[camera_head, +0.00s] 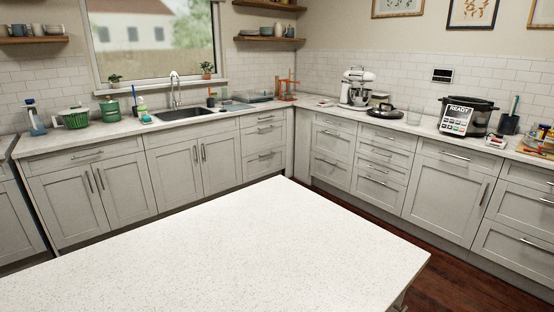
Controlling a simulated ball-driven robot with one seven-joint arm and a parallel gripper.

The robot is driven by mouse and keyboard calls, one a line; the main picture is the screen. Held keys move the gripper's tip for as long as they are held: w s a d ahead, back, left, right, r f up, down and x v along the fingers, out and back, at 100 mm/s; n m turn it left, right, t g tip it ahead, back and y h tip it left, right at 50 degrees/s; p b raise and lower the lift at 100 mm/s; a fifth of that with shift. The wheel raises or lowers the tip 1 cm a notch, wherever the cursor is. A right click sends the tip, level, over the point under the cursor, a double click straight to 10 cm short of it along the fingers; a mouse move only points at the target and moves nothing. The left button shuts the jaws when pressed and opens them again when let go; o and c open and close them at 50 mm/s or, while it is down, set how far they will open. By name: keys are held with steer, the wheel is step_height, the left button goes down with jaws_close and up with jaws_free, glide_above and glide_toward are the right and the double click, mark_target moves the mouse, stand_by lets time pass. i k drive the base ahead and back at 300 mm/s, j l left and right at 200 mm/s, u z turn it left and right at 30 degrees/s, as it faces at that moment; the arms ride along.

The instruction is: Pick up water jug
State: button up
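I cannot tell for sure which thing is the water jug. A clear and blue bottle-shaped vessel (36,119) stands upright at the far left end of the back counter. My gripper is not in view.
A white speckled island (215,255) with a bare top fills the foreground. The back counter holds a green colander (75,118), a green canister (110,110) and a sink (185,114). A black cooker (467,115) and stand mixer (357,87) stand right. Dark wood floor (440,275) lies between.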

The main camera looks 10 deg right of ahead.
mark_target(414, 112)
steer(key=i+l+z, duration=0.15)
steer(key=i+l, duration=0.6)
steer(key=l, duration=0.2)
steer(key=i+l+z, duration=0.1)
steer(key=i+l, duration=0.9)
steer(key=l, duration=0.25)
steer(key=i+l+z, duration=0.1)
steer(key=i+l, duration=0.15)
steer(key=l, duration=0.2)
steer(key=i+l, duration=0.2)
steer(key=l, duration=0.2)
steer(key=i+l+z, duration=0.15)
steer(key=l, duration=0.3)
steer(key=i+l, duration=0.35)
